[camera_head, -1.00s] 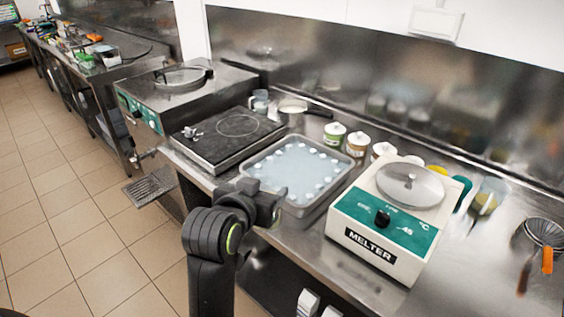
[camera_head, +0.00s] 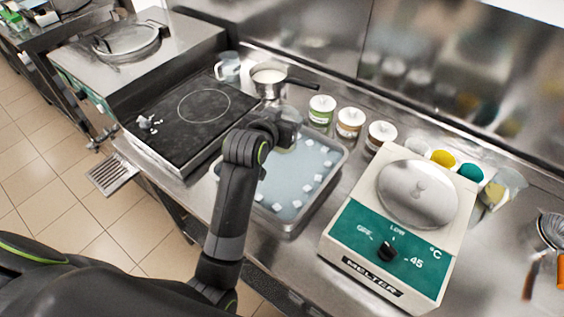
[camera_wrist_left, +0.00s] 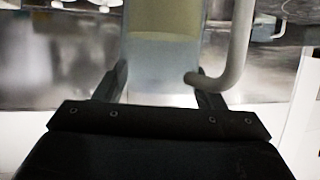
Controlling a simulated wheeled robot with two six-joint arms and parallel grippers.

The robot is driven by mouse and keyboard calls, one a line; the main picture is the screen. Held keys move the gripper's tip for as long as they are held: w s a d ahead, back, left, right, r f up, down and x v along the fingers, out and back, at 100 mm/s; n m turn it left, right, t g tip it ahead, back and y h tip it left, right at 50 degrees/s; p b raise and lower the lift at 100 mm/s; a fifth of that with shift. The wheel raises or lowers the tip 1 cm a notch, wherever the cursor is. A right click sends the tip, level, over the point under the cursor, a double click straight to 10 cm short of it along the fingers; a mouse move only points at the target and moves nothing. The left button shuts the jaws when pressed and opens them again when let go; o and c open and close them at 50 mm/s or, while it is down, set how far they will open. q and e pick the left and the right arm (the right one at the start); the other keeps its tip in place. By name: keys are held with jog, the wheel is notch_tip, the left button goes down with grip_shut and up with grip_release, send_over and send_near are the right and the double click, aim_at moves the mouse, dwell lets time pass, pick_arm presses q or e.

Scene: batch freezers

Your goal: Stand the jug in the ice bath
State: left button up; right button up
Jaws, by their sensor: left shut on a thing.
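The jug (camera_wrist_left: 165,45) is clear, with pale yellow contents and a handle on the right side in the left wrist view. My left gripper (camera_head: 284,130) is shut on it, with one finger on each side of its lower part. In the head view the gripper and jug are over the back left part of the ice bath (camera_head: 330,178), a metal pan of pale water with floating ice cubes. My arm hides much of the jug there, and I cannot tell whether its base touches the water or the pan floor. My right gripper is not in view.
A black hob (camera_head: 190,120) lies left of the bath and the melter (camera_head: 395,230) right of it. A saucepan (camera_head: 268,80), a clear mug (camera_head: 228,66) and lidded tubs (camera_head: 350,121) stand behind. Another clear jug (camera_head: 503,188) stands at the right.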

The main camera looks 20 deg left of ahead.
aim_at(282, 152)
pick_arm(q)
jog(key=shift+w+d+f, duration=0.2)
jog(key=shift+w+f, duration=0.1)
jog(key=shift+w, duration=0.2)
jog(key=shift+f, duration=0.2)
jog(key=f, duration=0.2)
jog(key=f+p, duration=0.1)
jog(key=f, duration=0.2)
jog(key=shift+s+d+f, duration=0.15)
jog(key=shift+d+f, duration=0.05)
jog(key=shift+f, duration=0.05)
jog(key=shift+f+p, duration=0.3)
jog(key=shift+f, duration=0.4)
notch_tip(282, 152, down, 2)
jog(key=shift+f, duration=0.55)
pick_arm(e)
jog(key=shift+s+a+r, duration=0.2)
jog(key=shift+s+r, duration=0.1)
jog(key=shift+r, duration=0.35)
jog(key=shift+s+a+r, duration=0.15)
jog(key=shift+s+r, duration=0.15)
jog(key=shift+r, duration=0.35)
pick_arm(q)
jog(key=shift+f, duration=0.1)
